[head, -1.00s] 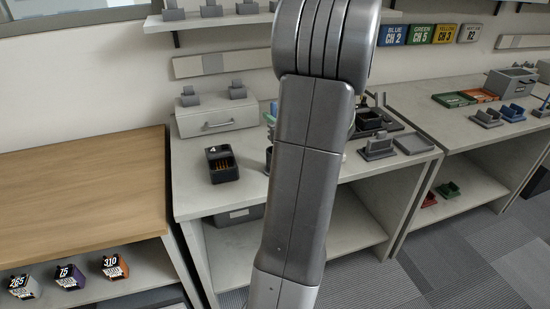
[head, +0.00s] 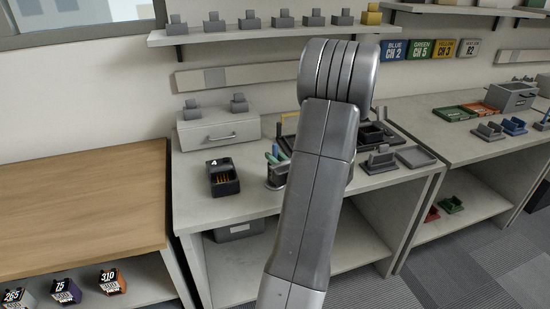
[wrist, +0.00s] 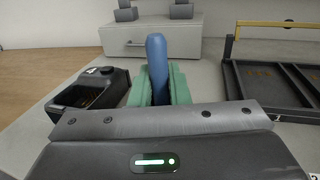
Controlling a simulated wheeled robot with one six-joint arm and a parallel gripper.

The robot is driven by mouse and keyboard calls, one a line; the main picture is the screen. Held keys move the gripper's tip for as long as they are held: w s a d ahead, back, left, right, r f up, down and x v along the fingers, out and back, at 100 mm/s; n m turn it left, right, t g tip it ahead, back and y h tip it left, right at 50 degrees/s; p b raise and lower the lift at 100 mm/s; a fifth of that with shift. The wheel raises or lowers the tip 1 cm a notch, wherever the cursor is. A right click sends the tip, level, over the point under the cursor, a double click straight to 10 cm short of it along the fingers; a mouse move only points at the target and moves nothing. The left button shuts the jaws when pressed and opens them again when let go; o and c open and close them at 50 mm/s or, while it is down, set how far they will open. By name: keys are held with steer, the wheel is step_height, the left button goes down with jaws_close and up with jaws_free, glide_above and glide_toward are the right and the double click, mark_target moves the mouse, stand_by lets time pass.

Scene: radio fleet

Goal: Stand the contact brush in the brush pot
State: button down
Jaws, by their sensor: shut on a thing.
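My gripper (wrist: 160,88) has green fingers shut on the blue handle of the contact brush (wrist: 157,62), which stands upright between them in the wrist view. The brush's lower end is hidden behind the gripper body. In the head view my gripper's green fingers (head: 271,158) show just left of my arm, low over the bench. A small grey pot-like holder (head: 276,177), probably the brush pot, is directly below them, partly hidden by my arm. I cannot tell whether the brush is inside it.
A black charger marked 4 (head: 223,178) stands left of the holder. A grey drawer box (head: 218,131) is behind. A black tray with a yellow handle (wrist: 275,90) lies to the right. Grey stands (head: 379,160) are at the bench's right front.

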steer(key=shift+f, duration=0.25)
steer(key=c, duration=1.4)
jaws_free()
steer(key=shift+r, duration=0.1)
steer(key=shift+r, duration=0.15)
steer(key=v, duration=1.2)
steer(key=shift+b, duration=0.3)
steer(key=shift+w+a, duration=0.1)
